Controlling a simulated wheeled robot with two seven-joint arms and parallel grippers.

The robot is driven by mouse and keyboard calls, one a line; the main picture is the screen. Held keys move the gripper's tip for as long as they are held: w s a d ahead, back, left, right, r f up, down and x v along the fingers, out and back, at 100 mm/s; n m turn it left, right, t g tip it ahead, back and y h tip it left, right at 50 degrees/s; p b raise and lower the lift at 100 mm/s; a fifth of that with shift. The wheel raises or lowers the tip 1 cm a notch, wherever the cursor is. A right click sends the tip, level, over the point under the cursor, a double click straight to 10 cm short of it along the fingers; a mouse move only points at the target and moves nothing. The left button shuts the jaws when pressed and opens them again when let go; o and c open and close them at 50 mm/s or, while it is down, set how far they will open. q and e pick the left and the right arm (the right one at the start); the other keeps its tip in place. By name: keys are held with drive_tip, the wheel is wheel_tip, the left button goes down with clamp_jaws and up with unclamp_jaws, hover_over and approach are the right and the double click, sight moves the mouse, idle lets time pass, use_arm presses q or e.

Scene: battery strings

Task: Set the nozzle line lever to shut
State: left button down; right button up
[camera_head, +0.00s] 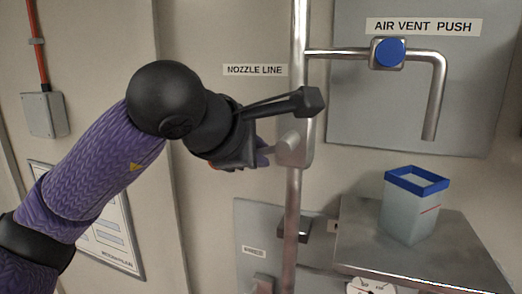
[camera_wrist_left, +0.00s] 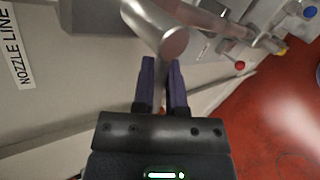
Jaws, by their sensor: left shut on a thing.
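The "NOZZLE LINE" label (camera_head: 255,70) is on the wall left of a vertical metal pipe (camera_head: 298,30). A metal valve body (camera_head: 304,150) sits on this pipe, with the grey rounded nozzle line lever (camera_head: 289,145) on its front left. My left gripper (camera_head: 264,152) reaches in from the left and is shut on the lever. In the left wrist view the purple fingers (camera_wrist_left: 161,68) stand on either side of the metal lever (camera_wrist_left: 174,45), whose round end faces the camera. The full lever angle is partly hidden by my gripper. My right gripper is not in view.
To the right are an "AIR VENT PUSH" sign (camera_head: 424,27), a blue button (camera_head: 390,53) and a bent outlet pipe (camera_head: 434,100). A blue-rimmed container (camera_head: 411,212) stands on a grey ledge (camera_head: 360,235). A small panel with a handle (camera_head: 293,228) is below.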

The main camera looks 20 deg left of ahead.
use_arm(q)
drive_tip(key=shift+r+m+y+p, duration=0.3)
drive_tip(key=shift+r+m+y, duration=0.45)
drive_tip(key=shift+y, duration=0.25)
drive_tip(key=shift+a, duration=0.1)
drive_tip(key=c, duration=0.7)
unclamp_jaws()
drive_tip(key=shift+f, duration=0.1)
drive_tip(key=shift+s, duration=0.1)
drive_tip(key=b+v, duration=0.2)
drive_tip(key=v, duration=0.7)
drive_tip(key=shift+s+r+b, duration=0.3)
drive_tip(key=shift+b, duration=0.1)
